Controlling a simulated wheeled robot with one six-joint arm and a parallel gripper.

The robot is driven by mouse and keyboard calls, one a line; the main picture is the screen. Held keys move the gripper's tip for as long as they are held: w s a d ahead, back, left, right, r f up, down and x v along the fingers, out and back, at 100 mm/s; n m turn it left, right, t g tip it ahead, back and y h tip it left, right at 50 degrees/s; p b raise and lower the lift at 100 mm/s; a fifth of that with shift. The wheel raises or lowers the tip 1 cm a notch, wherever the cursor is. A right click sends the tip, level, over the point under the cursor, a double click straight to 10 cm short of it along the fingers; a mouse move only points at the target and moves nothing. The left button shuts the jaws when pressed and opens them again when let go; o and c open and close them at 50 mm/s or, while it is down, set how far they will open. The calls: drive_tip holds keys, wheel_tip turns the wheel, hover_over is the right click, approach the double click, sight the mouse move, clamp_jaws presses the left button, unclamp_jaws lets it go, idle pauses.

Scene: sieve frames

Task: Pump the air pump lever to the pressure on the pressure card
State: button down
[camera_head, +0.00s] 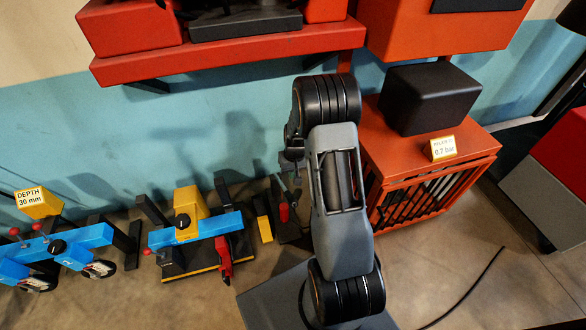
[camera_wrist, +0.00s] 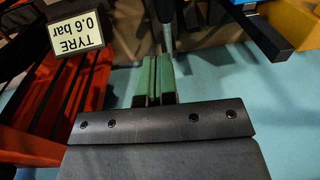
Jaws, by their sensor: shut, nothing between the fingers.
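My gripper (camera_wrist: 154,68) is shut and empty in the wrist view, its two green fingers side by side. A grey upright rod (camera_wrist: 166,32), perhaps the pump lever, stands just beyond the fingertips; I cannot tell whether they touch. A card reading "TYRE 0.6 bar" (camera_wrist: 79,33) shows upside down at the upper left of the wrist view. In the head view my gripper (camera_head: 291,160) is mostly hidden by my arm. The pump is not clearly seen.
The slatted orange cabinet carries a black box (camera_head: 430,97). Blue clamp rigs (camera_head: 203,231) stand at the lower left, with a "DEPTH 30 mm" card (camera_head: 31,196) at far left. A red shelf (camera_head: 230,53) overhangs the wall. A black cable (camera_head: 468,287) lies on the floor.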

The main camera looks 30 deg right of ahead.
drive_tip(key=b, duration=0.2)
hover_over(291, 194)
drive_tip(key=f, duration=0.5)
drive_tip(key=shift+w+d+f, duration=0.2)
drive_tip(key=shift+w+d, duration=0.1)
drive_tip(key=shift+w, duration=0.05)
drive_tip(key=shift+s+a+f, duration=0.3)
drive_tip(key=shift+s+f, duration=0.25)
drive_tip(key=shift+f, duration=0.15)
drive_tip(key=shift+f, duration=0.1)
